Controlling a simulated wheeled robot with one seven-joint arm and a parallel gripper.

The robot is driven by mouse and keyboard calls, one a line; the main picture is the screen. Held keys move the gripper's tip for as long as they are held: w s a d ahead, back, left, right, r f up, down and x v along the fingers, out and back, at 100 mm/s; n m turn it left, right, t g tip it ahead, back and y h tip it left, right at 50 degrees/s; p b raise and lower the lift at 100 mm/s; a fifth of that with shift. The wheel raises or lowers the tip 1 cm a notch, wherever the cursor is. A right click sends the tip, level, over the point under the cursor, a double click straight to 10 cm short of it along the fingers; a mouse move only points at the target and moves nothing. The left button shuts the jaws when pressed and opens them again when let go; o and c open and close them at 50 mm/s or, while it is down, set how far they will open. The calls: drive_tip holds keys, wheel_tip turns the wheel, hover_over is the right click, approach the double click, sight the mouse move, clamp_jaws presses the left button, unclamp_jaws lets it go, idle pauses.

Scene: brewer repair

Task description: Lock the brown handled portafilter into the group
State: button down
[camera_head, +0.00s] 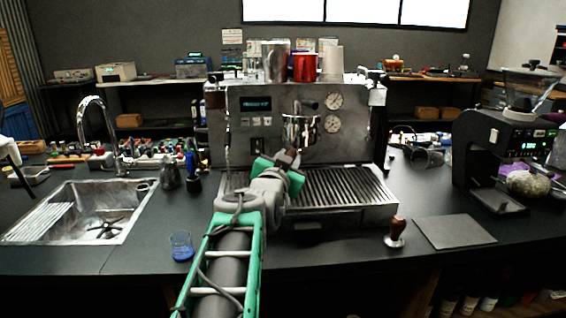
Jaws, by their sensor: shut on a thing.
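The silver espresso machine (262,125) stands in the middle of the counter. The metal portafilter (300,130) is at the group on the machine's front, above the drip tray. I cannot tell whether it is seated or how far it is turned. My gripper (289,157) is in front of the machine, just below and left of the portafilter's basket. It is shut on the portafilter's handle, which my gripper and arm mostly hide; only a small dark brownish part shows between the fingers.
The slatted drip tray (345,185) lies under the group. A brown-handled tamper (397,230) and a dark mat (453,231) are to the right, before a black grinder (490,150). A sink (100,215) and a glass with blue contents (182,247) are to the left. Cups (305,67) stand on the machine.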

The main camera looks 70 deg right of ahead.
drive_tip(key=shift+s+r+t, duration=0.1)
drive_tip(key=shift+s+t, duration=0.2)
drive_tip(key=shift+t, duration=0.2)
drive_tip(key=s+n+t+b, duration=0.1)
drive_tip(key=t, duration=0.1)
drive_tip(key=s+d+n+t+y+b, duration=0.1)
drive_tip(key=n+t, duration=0.1)
drive_tip(key=s+n+t+y+b, duration=0.1)
drive_tip(key=s, duration=0.1)
drive_tip(key=shift+d+n+t+b, duration=0.15)
drive_tip(key=shift+n+t+b, duration=0.15)
drive_tip(key=shift+t, duration=0.1)
drive_tip(key=c, duration=1.2)
unclamp_jaws()
drive_tip(key=shift+c, duration=0.2)
drive_tip(key=shift+o, duration=1)
drive_tip(key=shift+f, duration=0.2)
